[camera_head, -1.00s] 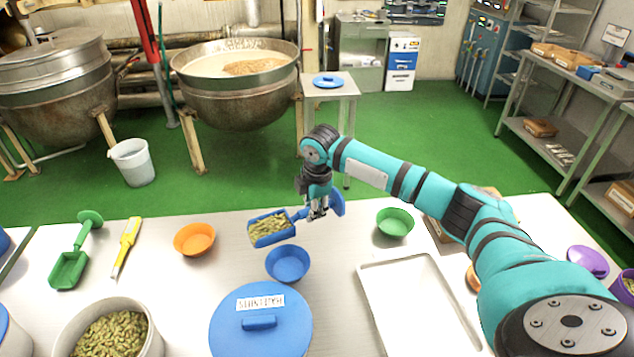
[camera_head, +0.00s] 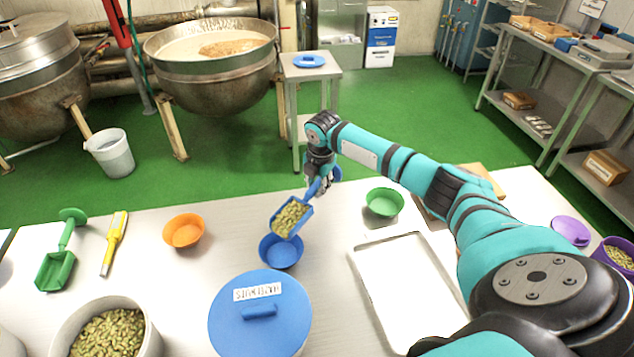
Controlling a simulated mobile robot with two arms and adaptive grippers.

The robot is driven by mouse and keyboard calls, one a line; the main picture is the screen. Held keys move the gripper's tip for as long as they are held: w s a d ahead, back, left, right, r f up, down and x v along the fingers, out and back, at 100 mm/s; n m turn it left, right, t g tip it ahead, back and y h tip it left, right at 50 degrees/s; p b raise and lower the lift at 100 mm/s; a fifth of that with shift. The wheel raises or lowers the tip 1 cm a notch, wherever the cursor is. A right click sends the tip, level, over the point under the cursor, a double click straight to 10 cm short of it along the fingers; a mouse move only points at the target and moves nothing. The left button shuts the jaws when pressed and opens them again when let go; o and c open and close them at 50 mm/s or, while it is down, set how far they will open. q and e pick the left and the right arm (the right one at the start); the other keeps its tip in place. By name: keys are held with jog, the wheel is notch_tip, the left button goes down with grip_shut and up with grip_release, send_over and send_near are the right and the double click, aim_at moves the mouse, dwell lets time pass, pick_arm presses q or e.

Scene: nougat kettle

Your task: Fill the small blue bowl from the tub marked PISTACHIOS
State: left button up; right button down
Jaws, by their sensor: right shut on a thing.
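My right gripper (camera_head: 322,184) is shut on the handle of a blue scoop (camera_head: 291,217). The scoop is heaped with green nuts and tilts down toward the small blue bowl (camera_head: 281,254). Its lip overlaps the bowl's far rim in the picture. The bowl stands upright on the steel table; the part of its inside that shows looks empty. An open pale tub (camera_head: 150,335) of green nuts stands at the front left. My left gripper is not in view.
An orange bowl (camera_head: 184,231), a green bowl (camera_head: 384,202), a green scoop (camera_head: 56,268) and a yellow-handled tool (camera_head: 116,238) lie around. A steel tray (camera_head: 372,292) lies right of the blue bowl. A purple tub (camera_head: 607,257) stands far right.

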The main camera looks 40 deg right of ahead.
aim_at(310, 188)
jog(key=shift+a+r+h, duration=0.3)
jog(key=shift+r+h, duration=0.05)
jog(key=shift+h, duration=0.05)
jog(key=shift+s+a+r+t+h, duration=0.2)
jog(key=shift+a+r+t+h, duration=0.1)
jog(key=shift+t+h, duration=0.15)
jog(key=shift+a+r+h+p, duration=0.15)
jog(key=shift+r+h+p, duration=0.1)
jog(key=shift+p, duration=0.1)
jog(key=shift+s+a+r+t+h+p, duration=0.2)
jog(key=shift+a+r+h+p, duration=0.15)
jog(key=shift+a+p, duration=0.3)
jog(key=shift+s+a+r+t+h+p, duration=0.1)
jog(key=shift+s+a+r+h+p, duration=0.1)
jog(key=shift+a+h+p, duration=0.45)
jog(key=shift+d+f, duration=0.1)
jog(key=shift+d, duration=0.2)
jog(key=r+y+p, duration=0.1)
jog(key=p, duration=0.2)
jog(key=shift+w+d+r, duration=0.1)
jog(key=shift+r, duration=0.3)
jog(key=shift+r+g+y, duration=0.25)
jog(key=shift+g+y, duration=0.2)
jog(key=shift+y, duration=0.25)
notch_tip(310, 188, up, 3)
jog(key=y, duration=0.3)
jog(key=shift+f+g, duration=0.15)
jog(key=shift+g, duration=0.25)
